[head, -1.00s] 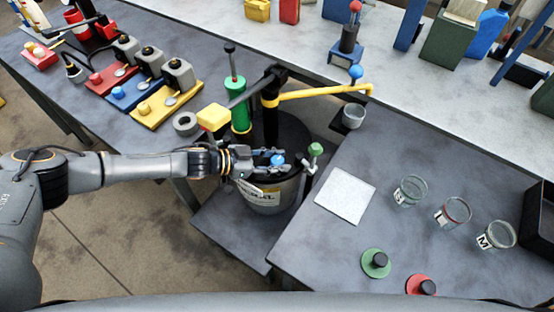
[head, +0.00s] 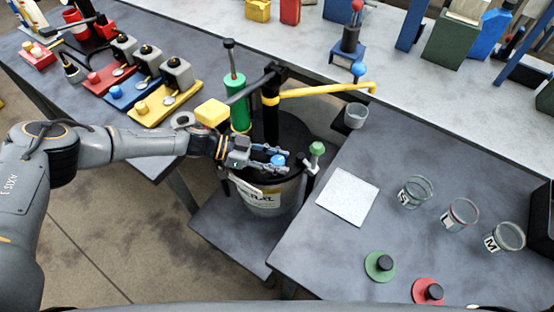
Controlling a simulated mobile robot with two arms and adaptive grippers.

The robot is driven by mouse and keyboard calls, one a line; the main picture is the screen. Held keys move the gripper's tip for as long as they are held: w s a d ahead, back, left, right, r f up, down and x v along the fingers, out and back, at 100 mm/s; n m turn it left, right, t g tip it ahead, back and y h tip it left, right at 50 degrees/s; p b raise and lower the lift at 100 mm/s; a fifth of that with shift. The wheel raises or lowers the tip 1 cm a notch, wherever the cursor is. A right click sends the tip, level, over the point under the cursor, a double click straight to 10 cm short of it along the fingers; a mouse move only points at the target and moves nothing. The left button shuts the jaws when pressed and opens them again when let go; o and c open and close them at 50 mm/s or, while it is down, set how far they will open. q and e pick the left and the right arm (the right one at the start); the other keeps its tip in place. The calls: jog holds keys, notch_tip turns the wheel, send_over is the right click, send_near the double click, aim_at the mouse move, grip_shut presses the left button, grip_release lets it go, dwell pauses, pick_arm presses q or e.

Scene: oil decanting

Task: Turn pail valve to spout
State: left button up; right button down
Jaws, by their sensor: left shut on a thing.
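The pail (head: 268,197), grey with a white label and a dark lid, stands on a low shelf between the tables. A blue knob (head: 277,160) on the pail's lid sits between the fingertips of my left gripper (head: 275,159). My left gripper is shut on this blue knob; the fingers partly hide it and the valve body below. A yellow pipe (head: 315,90) runs from the black post on the pail to a spout over a small grey cup (head: 355,115). A green knob (head: 317,148) stands on a post at the pail's right. My right gripper is not in view.
On the right table lie a white pad (head: 347,196), several glass jars (head: 415,192), a green lid (head: 379,266) and a red lid (head: 428,291). A green cylinder (head: 234,92) and a yellow block (head: 212,113) stand close behind my left arm.

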pick_arm(q)
jog(key=o, duration=0.9)
jog(key=v, duration=1.2)
jog(key=shift+f, duration=0.1)
